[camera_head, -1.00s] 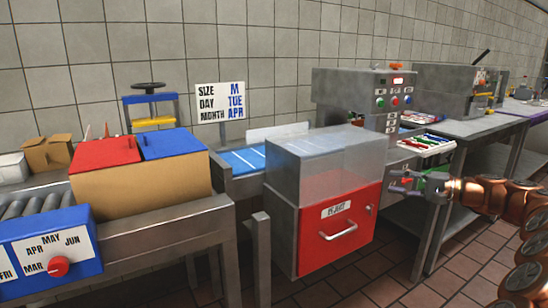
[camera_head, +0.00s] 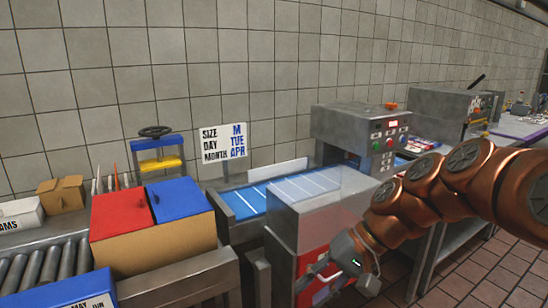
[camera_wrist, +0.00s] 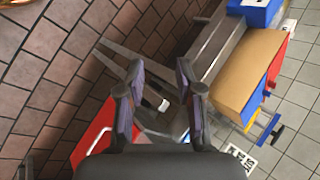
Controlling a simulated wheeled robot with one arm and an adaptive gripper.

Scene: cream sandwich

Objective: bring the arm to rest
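My copper-coloured arm (camera_head: 445,190) reaches in from the right edge of the head view and bends down to the left. My gripper (camera_head: 312,283) is in front of the red-fronted reject box (camera_head: 312,258), low in the picture, and hides part of its front. In the wrist view my gripper (camera_wrist: 160,72) has its two fingers apart with nothing held between them. The red front (camera_wrist: 95,135) shows below and left of the fingers there. I cannot tell whether the gripper touches the box.
A cardboard box (camera_head: 165,240) with red and blue lids stands on the left conveyor. A size/day/month sign (camera_head: 223,143) stands behind the blue belt (camera_head: 245,203). Grey machines (camera_head: 345,128) line the wall. Tiled floor (camera_head: 490,270) is open at the lower right.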

